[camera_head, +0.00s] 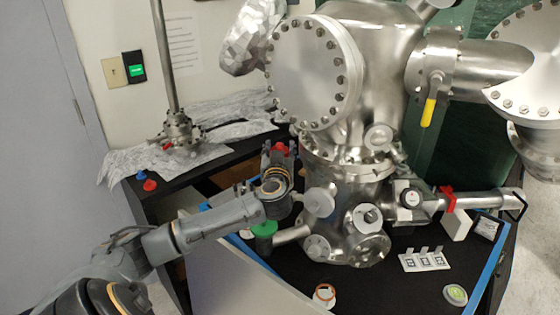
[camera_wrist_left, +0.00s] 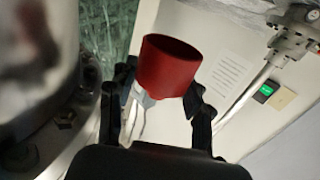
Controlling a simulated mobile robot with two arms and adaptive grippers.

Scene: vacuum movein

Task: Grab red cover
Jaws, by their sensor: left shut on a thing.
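The red cover (camera_wrist_left: 168,68) is a short, open-ended red cup. In the left wrist view it sits between the two dark fingers of my left gripper (camera_wrist_left: 160,97), which is shut on it. In the head view only a small part of the red cover (camera_head: 279,146) shows at the tip of my left gripper (camera_head: 279,152). The gripper is in front of the steel vacuum chamber (camera_head: 340,180), near its lower left side. I cannot tell how far the cover is from the chamber wall. My right gripper is not in view.
Flanges and ports of the chamber crowd the right of my left gripper. A green-topped item (camera_head: 264,229), white labelled cards (camera_head: 424,260) and a round container (camera_head: 455,295) are on the black table (camera_head: 385,285). Small red (camera_head: 150,185) and blue (camera_head: 141,175) caps lie at the left.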

